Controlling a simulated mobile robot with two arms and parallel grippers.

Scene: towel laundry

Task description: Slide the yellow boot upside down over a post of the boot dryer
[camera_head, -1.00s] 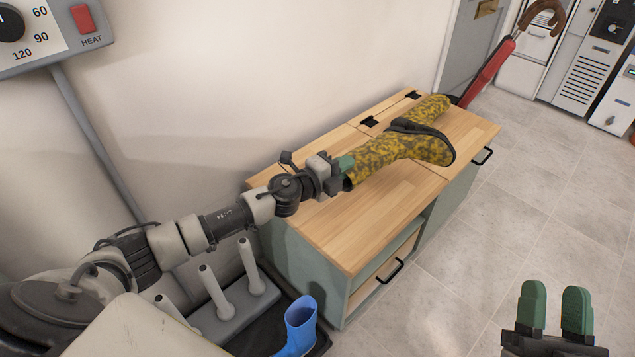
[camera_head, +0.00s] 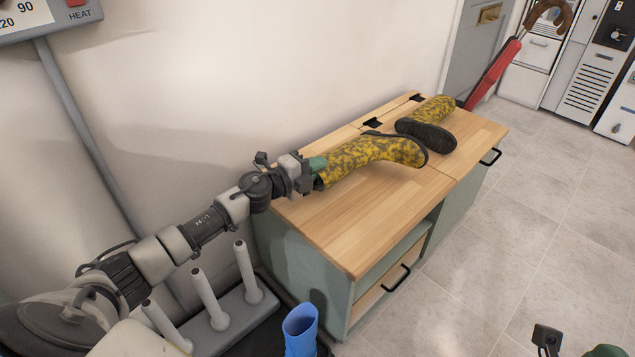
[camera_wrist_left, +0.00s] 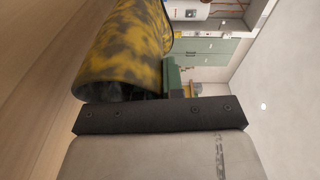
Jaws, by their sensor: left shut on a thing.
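A yellow boot (camera_head: 365,152) with dark mottling lies on its side over the wooden bench top, its shaft opening toward my left arm. My left gripper (camera_head: 318,165) is shut on the rim of that shaft. In the left wrist view the boot (camera_wrist_left: 125,50) fills the upper left beside the green finger. A second, similar yellow boot (camera_head: 428,125) lies behind it. The boot dryer (camera_head: 235,312) with several pale upright posts (camera_head: 245,272) stands at lower left, partly behind my arm. My right gripper (camera_head: 577,345) is cut off at the bottom right edge, fingers apart.
The wooden bench (camera_head: 385,215) has green sides and black handles. A blue boot (camera_head: 301,330) stands upright in a dark tray beside the dryer. A red umbrella (camera_head: 493,72) leans beyond the bench. The grey tiled floor at right is clear.

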